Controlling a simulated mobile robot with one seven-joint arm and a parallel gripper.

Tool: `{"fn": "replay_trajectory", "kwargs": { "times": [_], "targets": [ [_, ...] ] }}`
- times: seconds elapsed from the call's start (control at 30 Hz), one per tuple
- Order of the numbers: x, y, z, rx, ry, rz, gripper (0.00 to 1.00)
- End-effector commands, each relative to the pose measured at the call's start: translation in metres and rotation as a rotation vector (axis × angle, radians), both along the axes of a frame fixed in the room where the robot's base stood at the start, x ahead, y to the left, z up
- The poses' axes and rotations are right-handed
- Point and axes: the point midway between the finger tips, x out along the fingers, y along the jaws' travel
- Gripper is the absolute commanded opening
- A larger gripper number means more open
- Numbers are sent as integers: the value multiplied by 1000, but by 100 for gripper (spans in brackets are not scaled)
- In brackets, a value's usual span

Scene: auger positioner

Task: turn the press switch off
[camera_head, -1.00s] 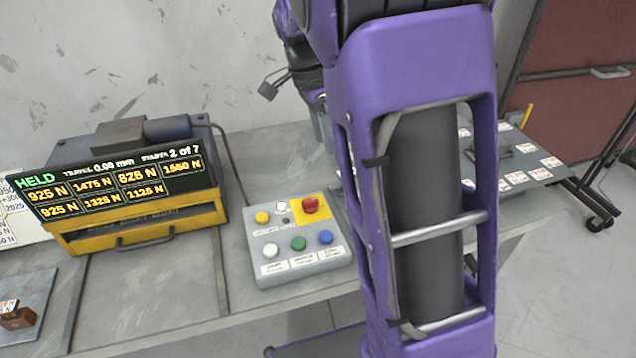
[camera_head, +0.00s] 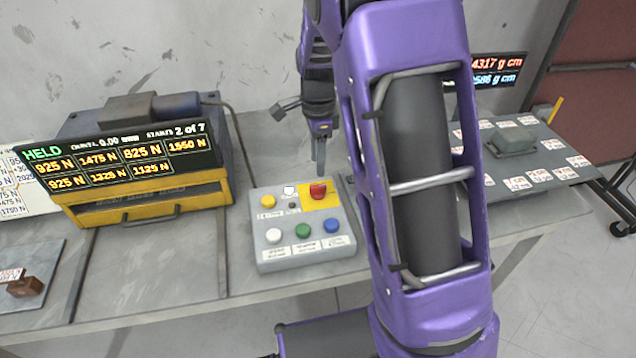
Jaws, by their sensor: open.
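A grey control box (camera_head: 258,240) sits on the bench. Its top row has a yellow button (camera_head: 267,201), a small white switch (camera_head: 290,188) and a red button (camera_head: 318,190) on a yellow plate. Its lower row has white, green (camera_head: 303,230) and blue buttons. The labels are too small to tell which control is the press switch. The display (camera_head: 120,160) reads HELD, 0.00 mm and 2 of 7. My gripper (camera_head: 320,170) points down just behind or above the red button, its fingers seen nearly edge-on. It is open and empty; contact with the box cannot be told.
The display unit has a yellow front with a handle (camera_head: 153,211). A small plate (camera_head: 45,255) with a brown block lies at the left. A labelled grey plate (camera_head: 560,145) and a red readout (camera_head: 500,66) are at the right. My purple arm covers the bench right of the box.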

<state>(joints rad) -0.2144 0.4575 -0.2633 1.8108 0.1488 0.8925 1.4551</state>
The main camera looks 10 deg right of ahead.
Motion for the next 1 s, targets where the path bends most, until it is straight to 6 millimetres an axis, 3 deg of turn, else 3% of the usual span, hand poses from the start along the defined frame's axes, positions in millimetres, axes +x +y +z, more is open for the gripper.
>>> {"fn": "replay_trajectory", "kwargs": {
  "times": [0.1,0.3,0.5,0.77,0.87,1.0],
  "targets": [
    [-1,0,-29,-1,4,0,50],
    [-1,0,-60,0,3,0,50],
    [0,0,-74,0,0,1,50],
    [0,0,-75,0,0,1,50],
    [0,0,-75,0,0,1,37],
    [0,0,-75,0,0,1,12]
  ]
}}
